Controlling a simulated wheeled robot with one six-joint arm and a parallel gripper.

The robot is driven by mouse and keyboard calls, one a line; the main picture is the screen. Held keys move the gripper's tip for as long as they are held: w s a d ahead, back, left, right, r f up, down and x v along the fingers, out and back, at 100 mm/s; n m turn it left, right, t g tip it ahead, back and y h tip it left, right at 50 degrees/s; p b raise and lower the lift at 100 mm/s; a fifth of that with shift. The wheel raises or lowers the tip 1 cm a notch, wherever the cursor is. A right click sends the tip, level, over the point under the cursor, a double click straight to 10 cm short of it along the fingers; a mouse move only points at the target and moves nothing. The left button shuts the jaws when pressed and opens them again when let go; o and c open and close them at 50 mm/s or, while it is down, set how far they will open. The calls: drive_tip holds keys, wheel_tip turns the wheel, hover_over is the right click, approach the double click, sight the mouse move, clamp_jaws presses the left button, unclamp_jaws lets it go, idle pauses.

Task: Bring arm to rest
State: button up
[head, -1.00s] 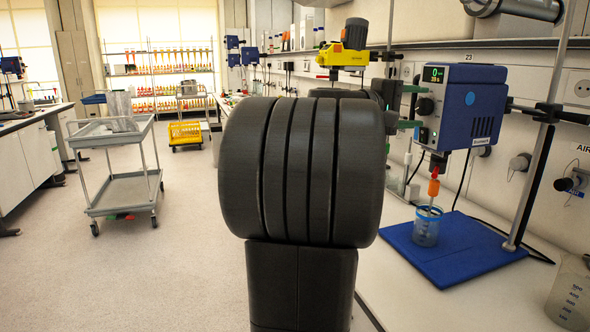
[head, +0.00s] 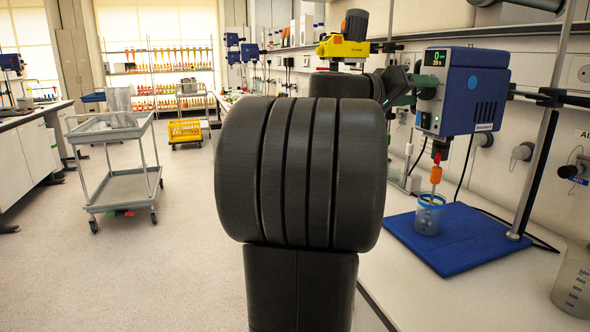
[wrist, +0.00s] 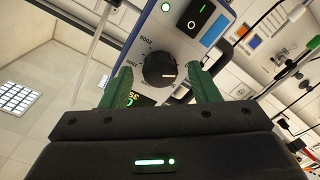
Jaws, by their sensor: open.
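My gripper (wrist: 162,78) is open, with its two green fingers apart. In the wrist view the black dial knob (wrist: 160,68) of the blue stirrer lies between the fingers, with a gap on each side. I cannot tell how deep the fingers reach around it. In the head view the green fingers (head: 418,90) are at the left side of the blue overhead stirrer (head: 470,92). Its small display (head: 435,58) is lit. My dark arm fills the middle of the head view and hides part of the bench.
Under the stirrer a beaker (head: 428,214) stands on a blue base plate (head: 455,240), with an orange-marked shaft reaching into it. A metal stand rod (head: 533,170) is to the right. A yellow stirrer (head: 345,48) stands farther back. A grey cart (head: 115,190) is on the left, with open floor around it.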

drive_tip(key=m, duration=0.4)
drive_tip(key=shift+m+p, duration=0.4)
drive_tip(key=shift+f, duration=0.1)
